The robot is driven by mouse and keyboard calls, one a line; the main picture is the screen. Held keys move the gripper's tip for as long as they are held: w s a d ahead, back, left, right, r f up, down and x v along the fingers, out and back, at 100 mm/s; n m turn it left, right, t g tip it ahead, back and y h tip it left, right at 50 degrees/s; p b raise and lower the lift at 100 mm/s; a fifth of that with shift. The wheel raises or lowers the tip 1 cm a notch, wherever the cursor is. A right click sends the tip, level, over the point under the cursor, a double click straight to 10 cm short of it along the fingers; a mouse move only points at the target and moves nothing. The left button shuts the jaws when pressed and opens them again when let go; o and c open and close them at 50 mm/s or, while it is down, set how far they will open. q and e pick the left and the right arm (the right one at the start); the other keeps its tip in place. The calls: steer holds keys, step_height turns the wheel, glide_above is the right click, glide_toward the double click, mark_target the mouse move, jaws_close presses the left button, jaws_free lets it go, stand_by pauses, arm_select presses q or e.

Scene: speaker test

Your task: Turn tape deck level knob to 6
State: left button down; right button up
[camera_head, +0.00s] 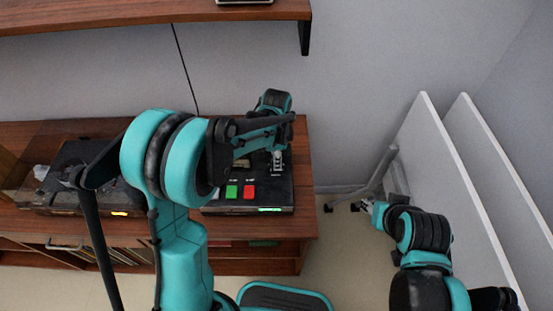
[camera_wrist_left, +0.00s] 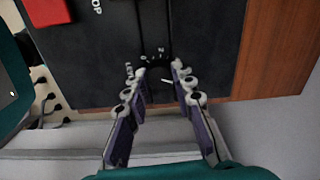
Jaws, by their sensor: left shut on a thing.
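The tape deck (camera_head: 222,207) is a black box on the wooden cabinet, with a green button (camera_head: 231,191) and a red button (camera_head: 249,192) on top. In the left wrist view its dark level knob (camera_wrist_left: 159,73) sits by a white printed scale with 0 and 2 readable. My left gripper (camera_head: 277,160) reaches down to the deck's right side. In the wrist view its fingertips (camera_wrist_left: 158,72) are shut around the knob. A short white mark shows between the fingers. The knob is hidden in the head view. My right gripper (camera_head: 369,211) hangs off to the right, away from the deck; its fingers are unclear.
Another dark device (camera_head: 68,190) stands left on the cabinet (camera_head: 305,190), partly behind my left arm. A wooden shelf (camera_head: 150,14) hangs above. White panels (camera_head: 420,140) stand at the right near my right arm.

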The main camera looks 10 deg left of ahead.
arm_select(q)
steer(key=shift+m, duration=0.4)
steer(key=c, duration=1.3)
jaws_free()
steer(key=shift+o, duration=0.2)
step_height(320, 180, up, 12)
